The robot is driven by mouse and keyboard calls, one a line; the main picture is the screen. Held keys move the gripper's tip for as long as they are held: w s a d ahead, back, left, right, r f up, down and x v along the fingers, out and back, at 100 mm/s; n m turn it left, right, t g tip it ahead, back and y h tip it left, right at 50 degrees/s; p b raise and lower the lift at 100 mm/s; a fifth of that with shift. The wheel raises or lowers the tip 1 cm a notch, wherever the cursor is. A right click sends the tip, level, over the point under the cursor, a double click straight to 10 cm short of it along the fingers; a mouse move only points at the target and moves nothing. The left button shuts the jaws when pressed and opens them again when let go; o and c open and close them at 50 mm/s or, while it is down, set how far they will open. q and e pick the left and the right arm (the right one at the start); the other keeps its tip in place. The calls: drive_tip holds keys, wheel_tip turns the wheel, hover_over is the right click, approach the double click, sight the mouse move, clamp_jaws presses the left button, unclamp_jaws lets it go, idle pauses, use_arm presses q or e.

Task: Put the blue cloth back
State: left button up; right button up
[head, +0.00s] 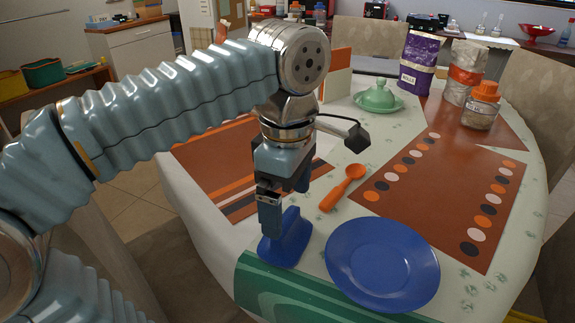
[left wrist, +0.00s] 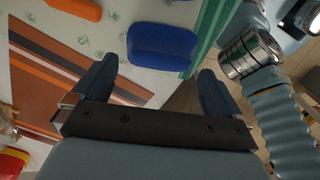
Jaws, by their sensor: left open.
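A blue item that looks like the cloth (head: 287,247) lies on the pale tablecloth near the table's left front edge, left of the blue plate (head: 383,264). In the left wrist view the blue cloth (left wrist: 162,47) is a small rounded patch ahead of the fingertips. My left gripper (head: 284,203) points down just above it, and its fingers partly cover it in the head view. The same gripper (left wrist: 158,68) is open in the left wrist view, with nothing between its fingers. I cannot tell whether a fingertip touches the cloth. My right gripper is not in view.
An orange spoon (head: 342,188) lies right of the gripper. A green striped cloth (head: 300,296) lies along the front edge. A green lidded dish (head: 378,97), a purple bag (head: 418,62) and an orange-lidded jar (head: 481,106) stand farther back. Orange mats (head: 450,190) cover much of the table.

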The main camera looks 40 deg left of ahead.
sight(288, 221)
use_arm(q)
wheel_tip(288, 221, up, 7)
drive_tip(key=p, duration=0.1)
drive_tip(key=shift+f, duration=0.2)
idle(0.4)
